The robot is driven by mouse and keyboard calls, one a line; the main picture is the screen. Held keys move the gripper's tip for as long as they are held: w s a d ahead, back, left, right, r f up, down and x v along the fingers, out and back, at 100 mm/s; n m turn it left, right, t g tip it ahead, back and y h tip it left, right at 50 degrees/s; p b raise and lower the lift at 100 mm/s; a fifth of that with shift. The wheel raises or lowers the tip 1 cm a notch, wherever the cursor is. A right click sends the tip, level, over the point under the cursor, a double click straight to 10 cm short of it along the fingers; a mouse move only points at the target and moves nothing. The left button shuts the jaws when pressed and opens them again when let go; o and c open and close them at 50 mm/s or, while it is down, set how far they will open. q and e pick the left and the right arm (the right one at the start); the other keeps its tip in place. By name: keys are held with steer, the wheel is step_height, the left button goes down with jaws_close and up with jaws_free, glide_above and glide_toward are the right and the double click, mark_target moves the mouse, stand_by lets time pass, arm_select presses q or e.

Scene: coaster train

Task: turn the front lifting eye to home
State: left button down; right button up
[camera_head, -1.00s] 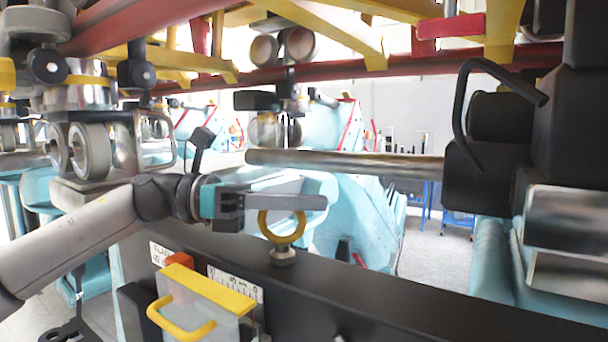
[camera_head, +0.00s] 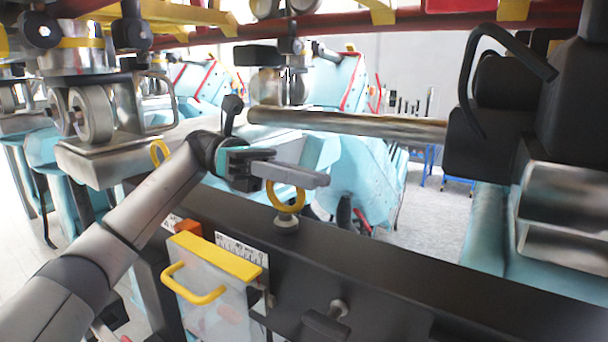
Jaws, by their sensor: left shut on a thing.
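The front lifting eye is a yellow ring (camera_head: 287,208) on a small metal base (camera_head: 286,223), standing upright on the top face of a long black beam (camera_head: 390,262). My left gripper (camera_head: 300,178) reaches in from the left at the ring's top. Its long grey fingers lie across the upper part of the ring and hide it. It is shut on the ring. The ring's lower loop and base show below the fingers. A second yellow ring (camera_head: 160,152) shows farther left, partly behind my left arm. My right gripper is not in view.
A box with a yellow lid and handle (camera_head: 218,256) hangs on the beam's front, beside a white scale plate (camera_head: 241,252). A metal bar (camera_head: 345,125) runs above and behind the ring. Black and metal machinery (camera_head: 500,120) stands at right. Space just right of the ring is clear.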

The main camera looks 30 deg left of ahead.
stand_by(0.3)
arm_select(q)
steer(key=c, duration=0.9)
jaws_free()
steer(key=shift+s, duration=0.1)
steer(key=shift+o, duration=0.2)
steer(key=shift+t, duration=0.4)
